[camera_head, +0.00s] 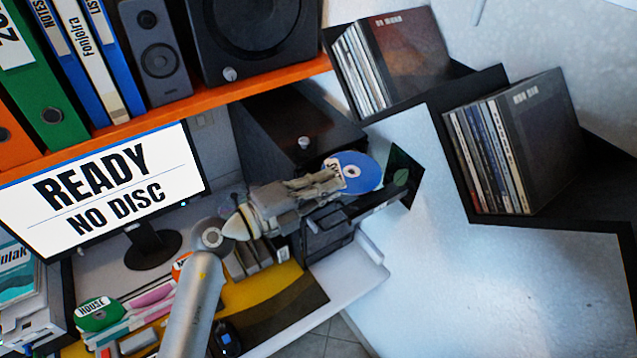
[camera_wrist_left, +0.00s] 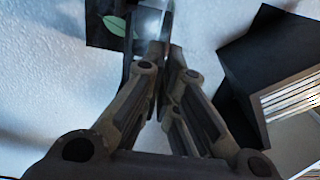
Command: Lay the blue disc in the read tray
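The blue disc (camera_head: 360,173), with a white label patch, is at the tips of my left gripper (camera_head: 335,181) in the head view. The left gripper's fingers are closed together on the disc's left edge and hold it above the desk. In the wrist view the fingers of the left gripper (camera_wrist_left: 155,65) run nearly together at their tips; the disc is hard to make out there. A flat black tray-like bar (camera_head: 382,202), seemingly the read tray, sticks out from a dark box (camera_head: 325,238) just below and right of the disc. My left arm hides part of the box. My right gripper is not in view.
A monitor (camera_head: 105,190) reads "READY NO DISC". Stepped black shelves on the right hold record rows (camera_head: 495,155). An orange shelf (camera_head: 215,95) with binders and speakers runs above. Coloured cases (camera_head: 100,315) lie at the desk's front left. A dark cabinet (camera_head: 290,130) stands behind the gripper.

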